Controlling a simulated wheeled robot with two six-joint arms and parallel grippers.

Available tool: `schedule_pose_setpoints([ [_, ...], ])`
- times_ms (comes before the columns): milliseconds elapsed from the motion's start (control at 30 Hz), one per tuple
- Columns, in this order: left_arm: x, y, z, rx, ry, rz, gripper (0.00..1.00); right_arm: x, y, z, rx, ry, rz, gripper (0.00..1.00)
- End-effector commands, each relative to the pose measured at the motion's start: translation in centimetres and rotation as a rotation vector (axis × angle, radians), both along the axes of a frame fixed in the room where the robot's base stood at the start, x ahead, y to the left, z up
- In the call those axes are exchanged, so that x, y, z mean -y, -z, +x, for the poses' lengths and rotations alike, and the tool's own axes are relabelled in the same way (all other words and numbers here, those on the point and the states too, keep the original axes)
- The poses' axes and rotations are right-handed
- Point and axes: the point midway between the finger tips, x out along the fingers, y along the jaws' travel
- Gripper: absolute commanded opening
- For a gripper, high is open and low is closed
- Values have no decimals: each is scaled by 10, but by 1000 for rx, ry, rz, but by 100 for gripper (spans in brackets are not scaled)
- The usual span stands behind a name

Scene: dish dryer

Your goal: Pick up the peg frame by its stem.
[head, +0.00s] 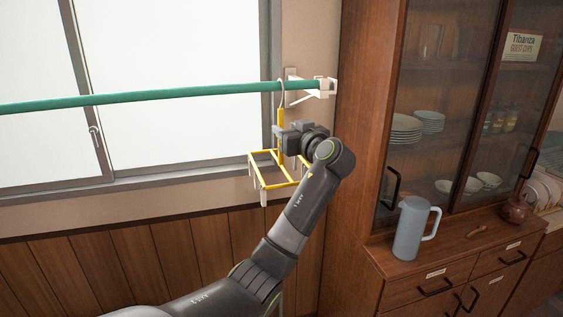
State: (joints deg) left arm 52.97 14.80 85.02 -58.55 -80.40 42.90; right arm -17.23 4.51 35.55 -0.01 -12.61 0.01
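The yellow peg frame (256,173) hangs below the green rod (180,94). Its grey hook (281,92) is at the rod near the rod's right end, and its yellow stem (281,119) runs down to a rectangular frame with pale pegs below. My arm hides part of the frame's right side.
A white bracket (318,87) holds the rod's end beside the wooden cabinet (358,130). A blue-grey pitcher (409,230) stands on the counter at the right, with a small brown pot (515,211) farther along. A window (180,50) is behind the rod.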

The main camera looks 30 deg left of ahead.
Motion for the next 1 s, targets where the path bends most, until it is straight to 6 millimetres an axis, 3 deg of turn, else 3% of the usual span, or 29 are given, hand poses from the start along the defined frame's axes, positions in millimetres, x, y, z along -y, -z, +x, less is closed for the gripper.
schedule_pose_setpoints([
  [33, -7, -6, 2, -2, -2, 1, 36, -2, -10, 0, 0, 1, 2, 0],
  [200, -25, -4, 11, -3, -1, 1, 36, -4, -20, 0, 0, 1, 5, 0],
  [500, -30, -1, 14, 1, 1, 0, 36, -3, -20, 0, 0, 2, 4, 0],
  [800, -29, -1, 14, 1, 1, 0, 0, 2, -20, 0, 0, -1, -2, 0],
  [1000, -29, -1, 14, 1, 1, 0, 0, 2, -20, 0, 0, -1, -3, 0],
])
